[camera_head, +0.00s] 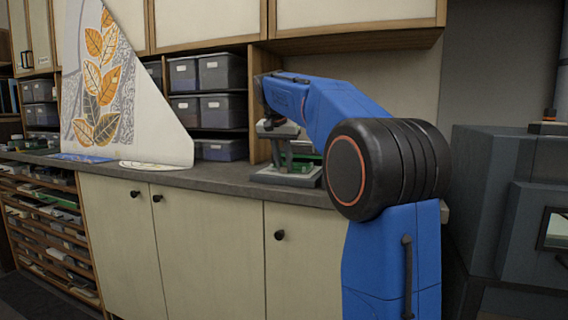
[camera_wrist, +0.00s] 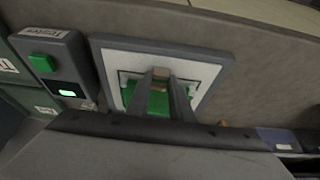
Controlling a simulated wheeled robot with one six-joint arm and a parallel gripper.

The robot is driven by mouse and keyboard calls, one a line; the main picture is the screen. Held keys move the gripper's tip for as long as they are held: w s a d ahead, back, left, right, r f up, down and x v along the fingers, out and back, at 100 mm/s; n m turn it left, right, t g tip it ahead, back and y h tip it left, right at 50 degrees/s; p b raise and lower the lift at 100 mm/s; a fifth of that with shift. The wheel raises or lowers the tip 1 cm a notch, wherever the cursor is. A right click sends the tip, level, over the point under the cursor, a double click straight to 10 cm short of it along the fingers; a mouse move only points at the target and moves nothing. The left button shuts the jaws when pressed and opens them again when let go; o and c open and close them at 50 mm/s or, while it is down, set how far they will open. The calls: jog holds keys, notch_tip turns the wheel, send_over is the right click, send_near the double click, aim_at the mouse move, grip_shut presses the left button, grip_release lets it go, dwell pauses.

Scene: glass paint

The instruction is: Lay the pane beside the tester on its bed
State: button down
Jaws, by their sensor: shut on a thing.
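In the wrist view, the bed (camera_wrist: 212,72) is a pale plate in a dark grey frame. Beside it on the left stands the tester (camera_wrist: 60,62), a grey box with a green button and a lit green window. My gripper (camera_wrist: 161,78) is over the middle of the bed, shut on a green pane (camera_wrist: 158,104). The fingers hide part of the pane. I cannot tell whether the pane touches the bed. In the head view, my gripper (camera_head: 280,130) reaches down over the grey bed (camera_head: 285,178) on the counter; my arm hides part of this spot.
The counter (camera_head: 225,178) is clear left of the bed. A leaf-patterned sheet (camera_head: 105,75) stands further left, with a blue piece (camera_head: 80,157) lying before it. Shelves with grey bins (camera_head: 222,72) are behind, under wall cabinets (camera_head: 345,12).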

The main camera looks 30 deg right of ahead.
jog(key=shift+f, duration=0.15)
jog(key=c, duration=1.5)
grip_release()
jog(key=v, duration=1.7)
jog(key=shift+a, duration=0.2)
jog(key=s+a+f+n+y, duration=0.1)
jog(key=s+a+f+n, duration=0.2)
jog(key=s+f, duration=0.9)
jog(key=s+a+f+n+t+y, duration=0.1)
jog(key=s+a+f+n, duration=0.3)
jog(key=s+f, duration=0.7)
jog(key=s+a+f+n+t+y, duration=0.1)
jog(key=s+a+f+n, duration=0.2)
jog(key=s+f, duration=0.9)
jog(key=shift+s+a+f, duration=0.1)
jog(key=shift+a+f, duration=0.45)
jog(key=shift+f, duration=1.2)
jog(key=shift+s+a+f, duration=0.1)
jog(key=shift+a+f, duration=0.4)
jog(key=shift+f, duration=1.25)
jog(key=shift+s+a+f, duration=0.1)
jog(key=shift+a+f, duration=0.45)
jog(key=shift+f, duration=1.2)
